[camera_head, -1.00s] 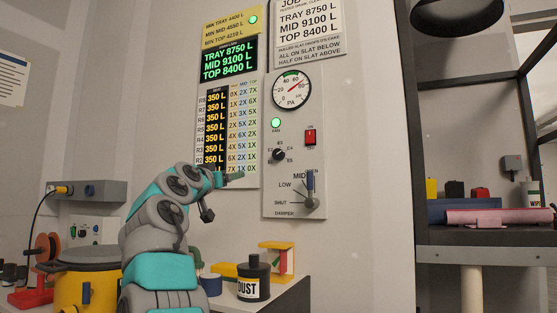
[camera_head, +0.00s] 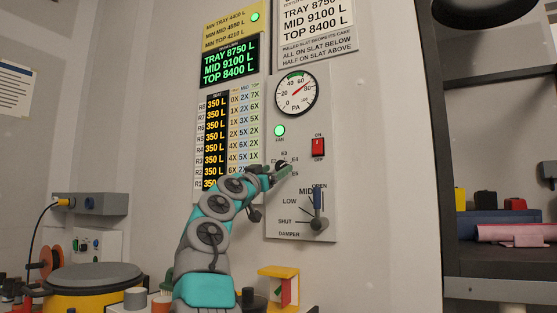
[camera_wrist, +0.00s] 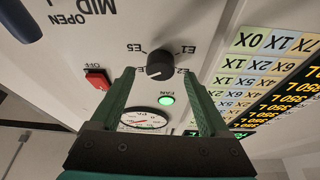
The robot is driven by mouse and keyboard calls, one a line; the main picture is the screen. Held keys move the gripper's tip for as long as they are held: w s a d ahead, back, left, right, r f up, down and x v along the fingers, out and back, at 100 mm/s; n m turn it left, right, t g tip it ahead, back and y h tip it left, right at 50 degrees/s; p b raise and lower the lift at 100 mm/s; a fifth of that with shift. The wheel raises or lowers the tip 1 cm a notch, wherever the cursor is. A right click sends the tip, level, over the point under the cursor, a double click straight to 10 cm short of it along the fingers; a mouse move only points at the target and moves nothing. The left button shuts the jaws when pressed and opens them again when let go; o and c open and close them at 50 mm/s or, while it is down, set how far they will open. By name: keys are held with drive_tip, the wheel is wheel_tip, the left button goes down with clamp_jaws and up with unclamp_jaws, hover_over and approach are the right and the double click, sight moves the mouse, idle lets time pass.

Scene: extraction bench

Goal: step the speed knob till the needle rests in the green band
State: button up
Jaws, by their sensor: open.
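The speed knob shows in the wrist view as a black round knob (camera_wrist: 160,62) ringed by E labels, some hidden by the fingers. My gripper (camera_wrist: 159,74) is open, its two green fingertips either side of the knob; I cannot tell whether they touch it. In the head view my gripper (camera_head: 281,171) is at the knob and mostly covers it. The gauge (camera_head: 296,98) is above, with a green band (camera_head: 296,74) at the top of its dial. Its red needle points up and right, to the right of the band.
A green fan lamp (camera_head: 279,131) is lit above the knob. A shelf unit (camera_head: 495,258) fills the far right. Bare wall lies right of the panel.

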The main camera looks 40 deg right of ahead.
sight(282, 167)
drive_tip(key=shift+p+x, duration=0.6)
drive_tip(key=shift+x, duration=0.45)
clamp_jaws()
